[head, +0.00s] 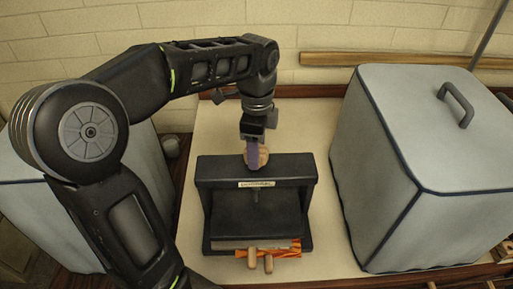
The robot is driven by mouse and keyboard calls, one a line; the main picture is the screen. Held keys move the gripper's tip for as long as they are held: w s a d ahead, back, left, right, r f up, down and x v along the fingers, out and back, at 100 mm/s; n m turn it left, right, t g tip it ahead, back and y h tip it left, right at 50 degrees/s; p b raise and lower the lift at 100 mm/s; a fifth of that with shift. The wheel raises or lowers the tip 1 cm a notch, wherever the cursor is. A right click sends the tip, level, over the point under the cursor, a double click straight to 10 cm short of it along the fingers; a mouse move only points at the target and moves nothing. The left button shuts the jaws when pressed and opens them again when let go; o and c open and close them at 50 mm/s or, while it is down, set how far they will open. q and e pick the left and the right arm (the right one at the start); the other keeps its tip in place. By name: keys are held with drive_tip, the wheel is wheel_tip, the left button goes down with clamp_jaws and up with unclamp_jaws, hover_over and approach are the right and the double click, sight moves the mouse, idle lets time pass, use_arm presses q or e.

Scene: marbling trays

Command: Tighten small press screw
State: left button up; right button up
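The small black press (207,182) stands on the pale table, with a light label on its top beam and a dark plate below. A round wooden knob (263,157), which looks like the screw's handle, sits above the beam. My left gripper (253,157) reaches down at the knob from behind. A purplish finger overlaps the knob's left part. The fingers appear edge-on, so I cannot tell whether they grip it or stand open around it. The screw shaft (256,196) shows faintly below the beam. My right gripper is not in view.
Orange patterned sheets (285,253) and two wooden pegs (252,258) are at the press's front. A large grey covered box (400,150) with a handle stands close on the right. Another grey covered box (30,215) is at left, behind my arm. Bare table (300,125) lies behind the press.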

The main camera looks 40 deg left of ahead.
use_arm(q)
drive_tip(key=o, duration=0.4)
drive_tip(key=shift+r, duration=0.6)
wheel_tip(320, 180, up, 4)
drive_tip(key=shift+r, duration=0.2)
drive_tip(key=shift+r+p, duration=0.75)
drive_tip(key=shift+p, duration=0.25)
drive_tip(key=shift+r+p, duration=0.4)
drive_tip(key=shift+f, duration=0.1)
